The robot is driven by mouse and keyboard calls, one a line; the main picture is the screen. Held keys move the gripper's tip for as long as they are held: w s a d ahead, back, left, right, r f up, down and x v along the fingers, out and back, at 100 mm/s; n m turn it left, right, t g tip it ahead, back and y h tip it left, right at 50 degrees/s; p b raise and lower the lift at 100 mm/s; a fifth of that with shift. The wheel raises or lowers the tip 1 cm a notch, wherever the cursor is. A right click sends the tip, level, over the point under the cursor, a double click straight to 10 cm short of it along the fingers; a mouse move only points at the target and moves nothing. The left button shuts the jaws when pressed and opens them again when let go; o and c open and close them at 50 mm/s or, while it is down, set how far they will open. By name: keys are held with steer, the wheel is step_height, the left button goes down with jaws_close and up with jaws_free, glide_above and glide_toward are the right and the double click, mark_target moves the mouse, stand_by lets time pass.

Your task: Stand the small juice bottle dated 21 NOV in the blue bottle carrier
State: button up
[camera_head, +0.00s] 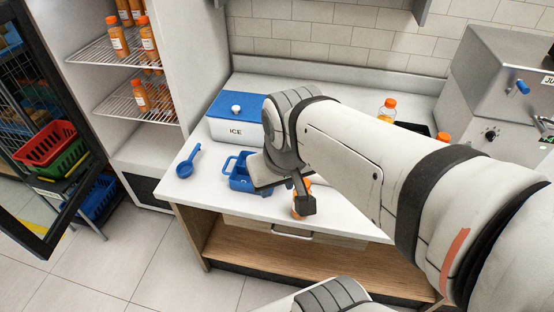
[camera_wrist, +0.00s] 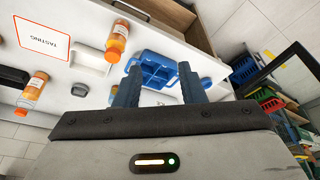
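The blue bottle carrier (camera_head: 241,175) stands on the white counter, partly hidden by my gripper (camera_head: 302,201) in the head view. In the wrist view the carrier (camera_wrist: 152,70) shows empty compartments beyond and between my fingers. My gripper (camera_wrist: 159,68) is open, its two dark fingers apart with nothing held. A small orange juice bottle (camera_wrist: 118,38) with an orange cap stands beside the carrier, left of the fingers in the wrist view. In the head view it (camera_head: 297,211) is mostly hidden behind a finger. Its label date is too small to read.
A blue-lidded ICE box (camera_head: 236,130) and a blue scoop (camera_head: 188,163) are near the carrier. Other juice bottles stand on the counter (camera_head: 388,109) and in the open fridge (camera_head: 117,37). A TASTING sign (camera_wrist: 42,37) lies on the counter. A steel juicer (camera_head: 490,90) is at right.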

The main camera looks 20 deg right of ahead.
steer(key=shift+o, duration=0.2)
steer(key=shift+s, duration=0.1)
steer(key=shift+o, duration=0.8)
steer(key=o, duration=0.7)
steer(key=w+d+f+b, duration=0.1)
steer(key=w+d+f, duration=0.1)
steer(key=w+d+f+m+g, duration=0.1)
steer(key=w+d+f, duration=0.1)
steer(key=w, duration=0.1)
steer(key=w+d+f+m+g+b, duration=0.1)
steer(key=w+d+f, duration=0.1)
steer(key=w, duration=0.1)
steer(key=shift+w+d+f+b, duration=0.2)
steer(key=shift+d+f+b, duration=0.05)
steer(key=shift+f+b, duration=0.05)
steer(key=m+g+b, duration=0.1)
glide_above(303, 182)
step_height(303, 182, down, 8)
steer(key=shift+w+a+r, duration=0.15)
steer(key=shift+r, duration=0.05)
steer(key=shift+d+f+p, duration=0.2)
steer(key=shift+f+p, duration=0.2)
steer(key=shift+f, duration=3.5)
